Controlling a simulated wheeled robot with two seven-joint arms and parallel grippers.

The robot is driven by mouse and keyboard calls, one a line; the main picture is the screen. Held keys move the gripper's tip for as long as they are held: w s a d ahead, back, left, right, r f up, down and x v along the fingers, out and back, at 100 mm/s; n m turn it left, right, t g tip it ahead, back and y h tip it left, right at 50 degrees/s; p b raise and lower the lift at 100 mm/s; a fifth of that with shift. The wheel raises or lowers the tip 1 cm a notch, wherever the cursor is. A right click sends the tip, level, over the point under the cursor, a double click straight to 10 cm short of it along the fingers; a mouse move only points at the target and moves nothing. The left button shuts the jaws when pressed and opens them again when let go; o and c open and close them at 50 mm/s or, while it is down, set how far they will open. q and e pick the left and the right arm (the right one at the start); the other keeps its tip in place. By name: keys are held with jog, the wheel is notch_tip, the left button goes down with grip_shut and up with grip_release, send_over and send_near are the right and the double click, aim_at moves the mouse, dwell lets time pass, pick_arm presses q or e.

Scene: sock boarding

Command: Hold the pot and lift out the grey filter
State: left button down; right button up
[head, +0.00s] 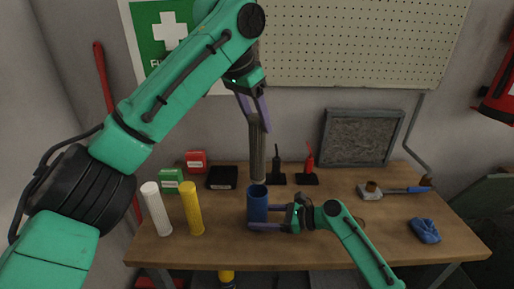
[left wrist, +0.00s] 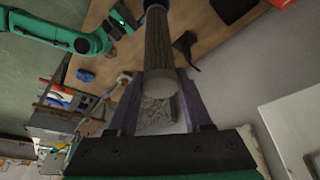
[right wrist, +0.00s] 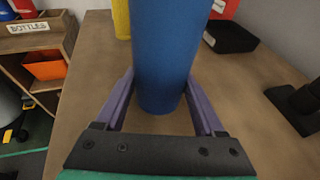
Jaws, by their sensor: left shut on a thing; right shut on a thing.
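The blue pot (head: 257,205) stands upright on the wooden table, and it fills the middle of the right wrist view (right wrist: 162,50). My right gripper (head: 268,217) is shut on the pot from the right, low on its wall. The grey filter (head: 257,150) is a long ribbed cylinder, upright above the pot. My left gripper (head: 256,112) is shut on the filter near its top end. The filter also shows between the fingers in the left wrist view (left wrist: 159,55). Its lower end is at or just above the pot's mouth; I cannot tell if it is clear of the rim.
A white cylinder (head: 156,208) and a yellow cylinder (head: 192,208) stand left of the pot. Behind are a green box (head: 171,181), a red box (head: 196,161) and a black tray (head: 222,177). A blue cloth (head: 425,230) lies at right. The table's front right is mostly free.

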jog(key=o, duration=1)
jog(key=shift+c, duration=0.2)
jog(key=shift+d, duration=0.1)
